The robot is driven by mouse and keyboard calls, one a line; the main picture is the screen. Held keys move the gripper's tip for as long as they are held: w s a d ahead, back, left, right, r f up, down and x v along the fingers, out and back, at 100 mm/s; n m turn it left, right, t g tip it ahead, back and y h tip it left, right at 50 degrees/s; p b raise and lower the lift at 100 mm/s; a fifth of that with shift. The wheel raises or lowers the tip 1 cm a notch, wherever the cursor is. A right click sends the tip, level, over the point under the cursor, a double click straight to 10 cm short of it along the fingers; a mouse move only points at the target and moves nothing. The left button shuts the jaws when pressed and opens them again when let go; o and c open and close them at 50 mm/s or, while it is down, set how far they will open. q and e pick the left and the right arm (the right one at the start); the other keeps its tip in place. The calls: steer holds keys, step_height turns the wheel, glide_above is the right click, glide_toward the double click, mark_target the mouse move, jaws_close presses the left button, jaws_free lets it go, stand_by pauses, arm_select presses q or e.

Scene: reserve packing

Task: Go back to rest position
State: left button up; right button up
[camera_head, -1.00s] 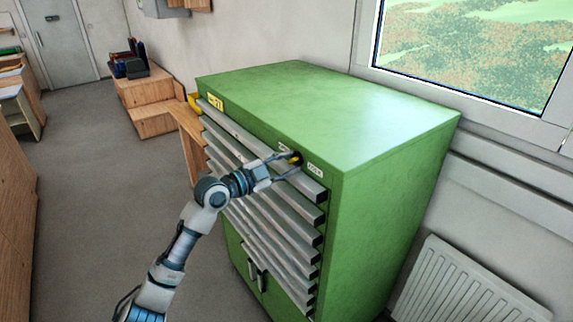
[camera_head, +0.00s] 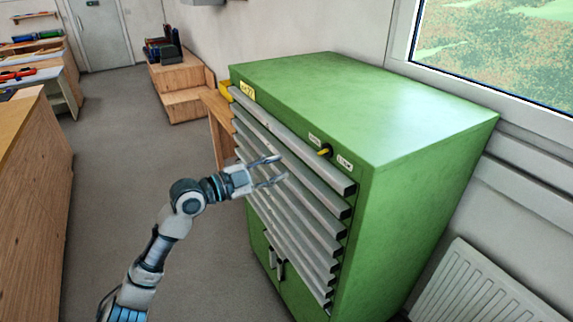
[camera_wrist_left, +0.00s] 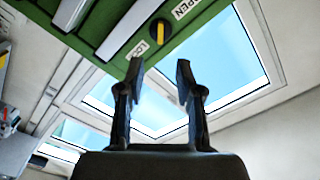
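My left gripper (camera_head: 277,170) is open and empty in front of the drawer fronts of the green cabinet (camera_head: 425,130) in the head view. It is apart from the yellow and black lock knob (camera_head: 324,151), which sits on the cabinet's top front strip between two small labels. In the left wrist view, the two fingers (camera_wrist_left: 157,80) stand apart with nothing between them. The knob (camera_wrist_left: 160,30) shows beyond them between the labels "LOCK" and "OPEN", its yellow bar roughly upright in that picture. My right gripper is in neither view.
A white radiator (camera_head: 480,290) stands right of the cabinet under a window (camera_head: 500,50). Wooden steps (camera_head: 185,85) stand behind it at the back left. A wooden bench (camera_head: 30,200) is at the left edge. Grey floor lies free between bench and cabinet.

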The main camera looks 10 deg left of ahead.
arm_select(q)
steer(key=shift+d, duration=0.15)
